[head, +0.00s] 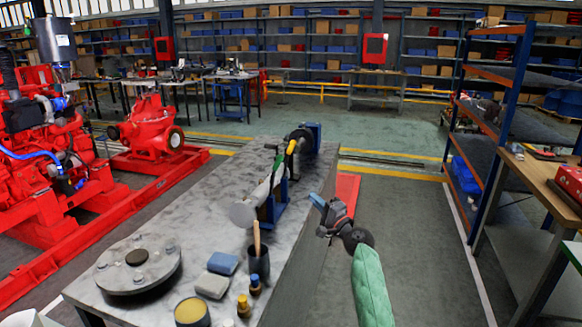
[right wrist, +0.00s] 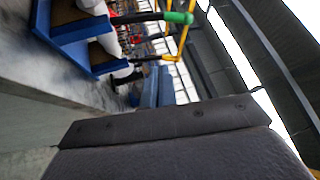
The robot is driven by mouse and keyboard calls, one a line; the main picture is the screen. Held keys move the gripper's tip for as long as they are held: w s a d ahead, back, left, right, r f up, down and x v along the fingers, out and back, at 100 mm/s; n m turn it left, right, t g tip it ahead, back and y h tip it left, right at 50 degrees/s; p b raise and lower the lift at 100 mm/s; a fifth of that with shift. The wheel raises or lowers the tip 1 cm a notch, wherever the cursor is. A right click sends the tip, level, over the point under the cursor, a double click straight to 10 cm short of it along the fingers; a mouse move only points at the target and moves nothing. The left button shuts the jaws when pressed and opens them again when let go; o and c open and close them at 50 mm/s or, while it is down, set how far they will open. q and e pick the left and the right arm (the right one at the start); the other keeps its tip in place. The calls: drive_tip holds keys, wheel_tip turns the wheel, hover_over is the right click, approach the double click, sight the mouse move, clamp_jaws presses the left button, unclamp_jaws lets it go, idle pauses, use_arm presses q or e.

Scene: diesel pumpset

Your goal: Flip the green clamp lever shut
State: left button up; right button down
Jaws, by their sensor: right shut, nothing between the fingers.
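The green clamp lever (head: 277,163) is at the blue stand (head: 273,204) on the grey bench; the stand carries a pale cylinder (head: 243,213). In the right wrist view a green grip (right wrist: 178,17) sits on the end of a dark bar, near blue stand parts (right wrist: 85,45). I cannot tell from these views how far the lever is swung. My right gripper (head: 321,203) is shut and empty, off the bench's right edge. It is right of the stand and apart from the lever. My left gripper is not in view.
The bench (head: 205,160) also holds a round flange (head: 138,265), a dark cup (head: 257,263) with a wooden handle, small bottles and blocks. A yellow handle (head: 291,147) stands behind the lever. A shelf rack (head: 500,100) is at right. Open floor lies between.

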use_arm(q)
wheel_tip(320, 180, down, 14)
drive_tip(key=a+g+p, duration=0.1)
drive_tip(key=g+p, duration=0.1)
drive_tip(key=p, duration=0.3)
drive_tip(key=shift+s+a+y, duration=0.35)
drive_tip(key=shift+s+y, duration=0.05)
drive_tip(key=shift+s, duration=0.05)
use_arm(e)
drive_tip(key=w+a+r+m, duration=0.3)
drive_tip(key=w+a+r, duration=0.3)
drive_tip(key=w+a, duration=0.2)
drive_tip(key=shift+a+r+m+t, duration=0.3)
drive_tip(key=shift+a+t, duration=0.1)
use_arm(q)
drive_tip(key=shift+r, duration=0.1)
